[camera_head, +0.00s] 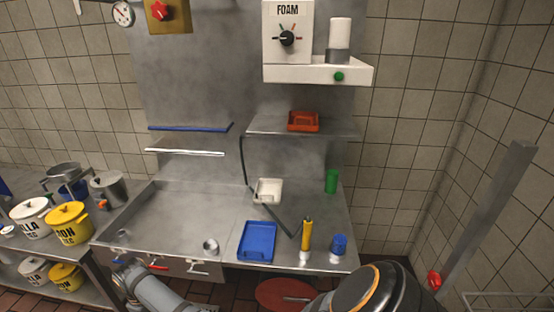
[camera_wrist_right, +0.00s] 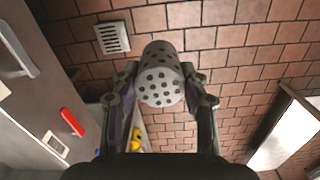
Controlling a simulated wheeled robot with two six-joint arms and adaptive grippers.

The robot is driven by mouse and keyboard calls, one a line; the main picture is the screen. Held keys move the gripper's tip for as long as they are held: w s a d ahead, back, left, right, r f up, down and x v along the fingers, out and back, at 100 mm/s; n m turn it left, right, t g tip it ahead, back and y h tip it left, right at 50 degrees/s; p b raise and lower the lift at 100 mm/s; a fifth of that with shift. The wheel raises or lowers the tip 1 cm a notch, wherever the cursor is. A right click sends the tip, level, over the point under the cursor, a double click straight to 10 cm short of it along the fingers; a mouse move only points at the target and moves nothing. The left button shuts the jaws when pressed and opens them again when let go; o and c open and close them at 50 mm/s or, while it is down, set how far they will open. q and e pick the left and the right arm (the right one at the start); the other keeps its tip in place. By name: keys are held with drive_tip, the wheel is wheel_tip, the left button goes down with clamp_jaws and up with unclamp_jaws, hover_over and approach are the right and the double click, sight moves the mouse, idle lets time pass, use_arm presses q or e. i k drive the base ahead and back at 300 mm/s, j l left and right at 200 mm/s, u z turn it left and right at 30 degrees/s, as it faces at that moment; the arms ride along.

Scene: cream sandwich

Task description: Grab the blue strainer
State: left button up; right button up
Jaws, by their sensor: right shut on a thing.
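In the right wrist view, my right gripper (camera_wrist_right: 161,98) is shut on a grey perforated cylinder (camera_wrist_right: 160,86), a strainer-like thing with dark holes in its round end. It is held between the two fingers above the tiled floor. Its colour looks grey, not blue, in this light. In the head view, a blue item (camera_head: 72,190) shows among the metal pots at the left; I cannot tell if it is a strainer. A small blue cylinder (camera_head: 339,245) stands at the counter's right front. Only links of my left arm show; its gripper is not visible.
The steel counter (camera_head: 170,215) holds a blue tray (camera_head: 257,241), a white tray (camera_head: 267,191), a yellow bottle (camera_head: 307,235) and a green cylinder (camera_head: 331,181). Yellow and white pots stand at the left. A red round thing (camera_head: 285,294) lies low in front.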

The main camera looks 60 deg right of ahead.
sight(338, 244)
drive_tip(key=z, duration=0.4)
drive_tip(key=k+z, duration=0.1)
drive_tip(key=z, duration=0.3)
drive_tip(key=j+z, duration=0.1)
drive_tip(key=z, duration=0.3)
drive_tip(key=k+z, duration=0.1)
drive_tip(key=z, duration=0.7)
